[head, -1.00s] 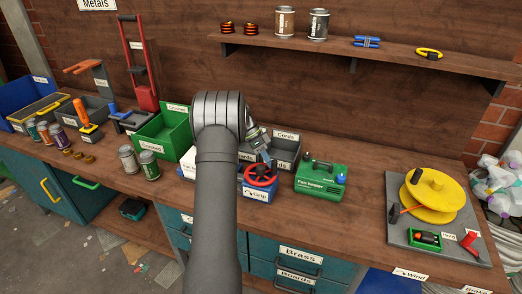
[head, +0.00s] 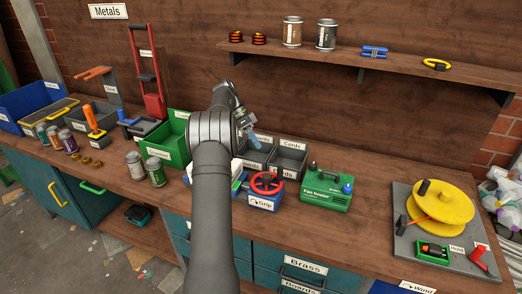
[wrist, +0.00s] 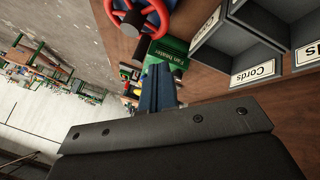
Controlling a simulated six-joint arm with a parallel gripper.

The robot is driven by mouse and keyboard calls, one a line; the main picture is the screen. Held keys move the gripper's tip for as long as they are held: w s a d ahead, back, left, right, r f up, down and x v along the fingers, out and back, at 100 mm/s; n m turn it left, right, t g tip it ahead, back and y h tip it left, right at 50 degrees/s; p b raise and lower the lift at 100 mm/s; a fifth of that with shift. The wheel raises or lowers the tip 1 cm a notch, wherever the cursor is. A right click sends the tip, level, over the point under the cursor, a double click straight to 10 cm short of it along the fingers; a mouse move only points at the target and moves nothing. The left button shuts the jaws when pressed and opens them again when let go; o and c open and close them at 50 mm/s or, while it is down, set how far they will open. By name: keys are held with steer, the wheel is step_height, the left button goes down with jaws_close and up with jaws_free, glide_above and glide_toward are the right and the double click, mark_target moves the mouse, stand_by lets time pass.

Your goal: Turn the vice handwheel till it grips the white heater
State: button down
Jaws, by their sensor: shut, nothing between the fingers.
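The vice (head: 262,203) is a blue block with a "Grip" label, on the bench right of my arm. Its red handwheel (head: 267,183) is on top; the wheel also shows at the top of the wrist view (wrist: 138,14). A white piece (head: 237,166) with a green edge shows beside my arm left of the wheel; my arm mostly hides it, and I cannot tell whether it is the white heater or whether the jaws touch it. My gripper (head: 262,139), with blue fingers, is shut and empty, above and apart from the wheel. Its fingers show in the wrist view (wrist: 157,85).
A green box labelled "Fan heater" (head: 325,190) stands right of the vice. Grey "Cords" bins (head: 290,158) are behind it, and a green bin (head: 165,140) is to the left. A yellow reel (head: 440,205) is at the right. Bench between heater and reel is clear.

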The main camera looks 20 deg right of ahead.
steer(key=a+n+t+h, duration=0.2)
steer(key=a+n, duration=0.1)
steer(key=n, duration=0.2)
glide_toward(276, 178)
steer(key=f, duration=0.1)
steer(key=w+d+f, duration=0.2)
steer(key=f, duration=0.1)
steer(key=shift+w+d+f, duration=0.1)
steer(key=shift+w+d, duration=0.15)
steer(key=s, duration=0.1)
steer(key=s+d, duration=0.1)
steer(key=s, duration=0.1)
steer(key=shift+f, duration=0.1)
steer(key=shift+s+d, duration=0.2)
steer(key=shift+s, duration=0.2)
steer(key=shift+s+d+m+g+y, duration=0.2)
steer(key=shift+s+m+g+y, duration=0.1)
steer(key=shift+m, duration=0.7)
steer(key=m, duration=0.1)
steer(key=s+m+g+y, duration=0.1)
steer(key=m, duration=0.1)
steer(key=shift+d+f+y, duration=0.1)
steer(key=shift+d+y, duration=0.1)
steer(key=shift+y, duration=0.1)
steer(key=shift+s+m+g, duration=0.15)
steer(key=shift+m+g, duration=0.15)
steer(key=shift+s+d, duration=0.1)
steer(key=shift+s, duration=0.1)
